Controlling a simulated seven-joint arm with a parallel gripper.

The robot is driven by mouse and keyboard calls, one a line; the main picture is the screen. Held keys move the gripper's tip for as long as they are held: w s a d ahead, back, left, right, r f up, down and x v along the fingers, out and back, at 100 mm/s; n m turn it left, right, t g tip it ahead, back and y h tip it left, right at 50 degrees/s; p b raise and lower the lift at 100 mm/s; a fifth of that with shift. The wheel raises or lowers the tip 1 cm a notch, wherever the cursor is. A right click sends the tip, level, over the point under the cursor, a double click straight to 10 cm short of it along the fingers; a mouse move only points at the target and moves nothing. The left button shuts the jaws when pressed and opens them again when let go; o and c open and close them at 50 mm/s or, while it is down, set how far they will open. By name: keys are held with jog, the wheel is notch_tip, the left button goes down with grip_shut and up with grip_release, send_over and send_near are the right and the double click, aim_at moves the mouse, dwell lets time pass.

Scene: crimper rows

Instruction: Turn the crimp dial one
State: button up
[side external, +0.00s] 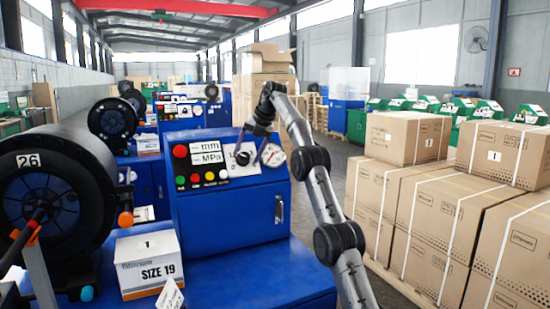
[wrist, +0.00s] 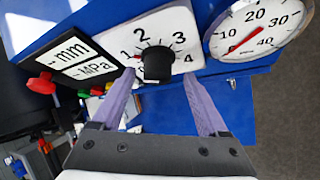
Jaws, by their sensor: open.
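The crimp dial (wrist: 158,63) is a black knob on a white plate with a scale numbered 0 to 4 in the wrist view. In the side view the dial (side external: 242,158) is on the sloping panel of the blue crimper (side external: 225,222). My gripper (wrist: 159,76) is open, with one purple finger on each side of the knob and visible space between each finger and the knob. From the side, the end of my arm is just above and right of the dial.
A pressure gauge (wrist: 256,30) sits right of the dial, close to my right finger. The panel also has a red knob (wrist: 41,83), an mm/MPa display (wrist: 72,58) and coloured buttons.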

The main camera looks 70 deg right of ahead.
jog(key=s+a, duration=0.2)
jog(key=s, duration=0.9)
jog(key=shift+a, duration=0.4)
jog(key=shift+s, duration=0.1)
